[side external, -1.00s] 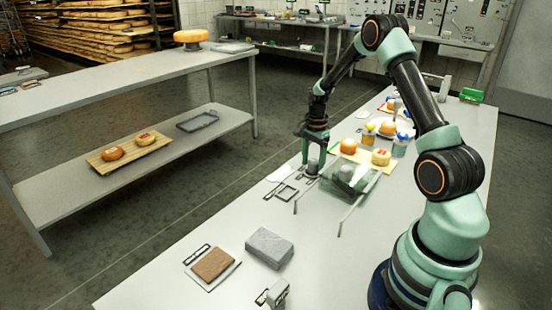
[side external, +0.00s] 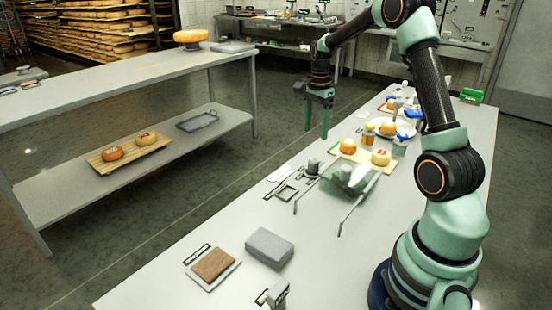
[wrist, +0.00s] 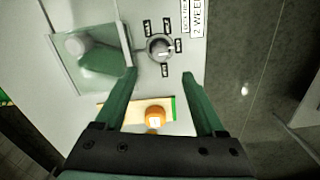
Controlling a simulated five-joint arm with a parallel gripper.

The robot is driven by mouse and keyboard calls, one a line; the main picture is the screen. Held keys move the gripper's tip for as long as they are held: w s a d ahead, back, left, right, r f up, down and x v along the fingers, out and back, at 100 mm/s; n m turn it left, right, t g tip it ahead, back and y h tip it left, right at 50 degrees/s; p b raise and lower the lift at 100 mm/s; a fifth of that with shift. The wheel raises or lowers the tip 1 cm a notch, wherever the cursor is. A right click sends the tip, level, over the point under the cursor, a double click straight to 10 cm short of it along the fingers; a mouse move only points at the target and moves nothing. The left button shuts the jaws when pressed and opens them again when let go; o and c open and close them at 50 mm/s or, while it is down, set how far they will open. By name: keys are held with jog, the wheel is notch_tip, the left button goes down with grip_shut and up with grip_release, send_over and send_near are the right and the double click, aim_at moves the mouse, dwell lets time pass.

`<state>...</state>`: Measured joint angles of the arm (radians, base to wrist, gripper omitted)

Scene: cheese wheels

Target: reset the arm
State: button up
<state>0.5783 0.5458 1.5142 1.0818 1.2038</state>
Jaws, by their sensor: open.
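My gripper (side external: 317,118) is raised above the left edge of the work table (side external: 215,245) in the side view. It is open, and its two green fingers (wrist: 160,78) show apart in the wrist view with nothing between them. Below it in the wrist view is a round grey knob (wrist: 158,48) with small labels around it. The knob also shows on the table in the side view (side external: 313,167). My gripper does not touch it.
A clear green box (wrist: 88,55) stands beside the knob, with thin rails (side external: 358,205) near it in the side view. Behind are a board with small cheese wheels (side external: 381,157) and jars. A brown block (side external: 213,263) and a grey block (side external: 270,248) lie in front. The air around my gripper is clear.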

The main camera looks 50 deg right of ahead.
jog(key=s+a+r+n+t, duration=0.1)
jog(key=a+r+n, duration=0.4)
jog(key=a, duration=0.2)
jog(key=s+a+r+n+t, duration=0.1)
jog(key=a+r+n+t, duration=0.1)
jog(key=a+r+n, duration=0.4)
jog(key=s+a+n+t, duration=0.2)
jog(key=s+a+n, duration=0.7)
jog(key=a, duration=0.3)
jog(key=shift+a+r+t, duration=0.15)
jog(key=shift+a+t, duration=0.15)
jog(key=shift+a, duration=0.1)
